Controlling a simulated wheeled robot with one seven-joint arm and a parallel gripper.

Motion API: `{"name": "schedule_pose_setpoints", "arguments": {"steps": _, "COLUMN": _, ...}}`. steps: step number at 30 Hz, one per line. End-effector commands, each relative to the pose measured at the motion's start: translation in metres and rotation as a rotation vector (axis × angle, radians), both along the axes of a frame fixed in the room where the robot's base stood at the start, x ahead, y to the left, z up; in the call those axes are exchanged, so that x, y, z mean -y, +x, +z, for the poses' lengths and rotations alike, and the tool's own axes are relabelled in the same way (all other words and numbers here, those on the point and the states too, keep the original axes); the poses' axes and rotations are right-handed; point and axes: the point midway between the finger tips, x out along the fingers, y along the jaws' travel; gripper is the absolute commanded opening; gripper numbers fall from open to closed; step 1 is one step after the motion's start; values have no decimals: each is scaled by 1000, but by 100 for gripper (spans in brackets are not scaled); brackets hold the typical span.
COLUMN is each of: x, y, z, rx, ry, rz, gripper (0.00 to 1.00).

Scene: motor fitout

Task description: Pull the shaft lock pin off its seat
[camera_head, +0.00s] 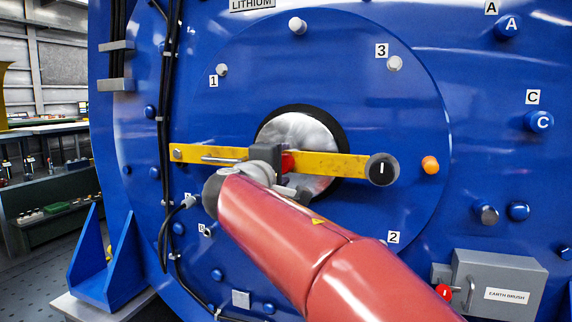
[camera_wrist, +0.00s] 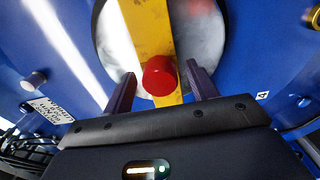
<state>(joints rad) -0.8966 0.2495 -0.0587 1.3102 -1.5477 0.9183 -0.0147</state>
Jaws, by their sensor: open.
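The shaft lock pin shows as a round red knob (camera_wrist: 159,76) on a yellow bar (camera_wrist: 148,28) in the wrist view. In the head view a bit of the red pin (camera_head: 288,161) shows at the middle of the yellow bar (camera_head: 335,166), which lies across the bright shaft end (camera_head: 312,132). My gripper (camera_wrist: 160,72) is open, with one dark finger on each side of the knob and a gap to both. In the head view my gripper (camera_head: 284,172) is at the bar and partly hides the pin. The pin's seat is hidden behind the knob.
The blue motor face (camera_head: 235,75) carries numbered bolts around the shaft. A black round knob (camera_head: 381,169) is at the bar's right end, with an orange plug (camera_head: 430,165) beyond it. A grey earth brush box (camera_head: 495,290) juts out at lower right. Black cables (camera_head: 165,120) run down the left.

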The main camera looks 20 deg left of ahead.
Motion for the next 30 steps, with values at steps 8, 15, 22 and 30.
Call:
{"name": "schedule_pose_setpoints", "arguments": {"steps": 8, "x": 0, "y": 0, "z": 0, "rx": 0, "ry": 0, "rz": 0, "gripper": 56}}
{"name": "schedule_pose_setpoints", "arguments": {"steps": 15, "x": 0, "y": 0, "z": 0, "rx": 0, "ry": 0, "rz": 0, "gripper": 25}}
{"name": "schedule_pose_setpoints", "arguments": {"steps": 22, "x": 0, "y": 0, "z": 1, "rx": 1, "ry": 1, "rz": 0, "gripper": 0}}
{"name": "schedule_pose_setpoints", "arguments": {"steps": 30, "x": -1, "y": -8, "z": 0, "rx": 1, "ry": 2, "rz": 1, "gripper": 0}}
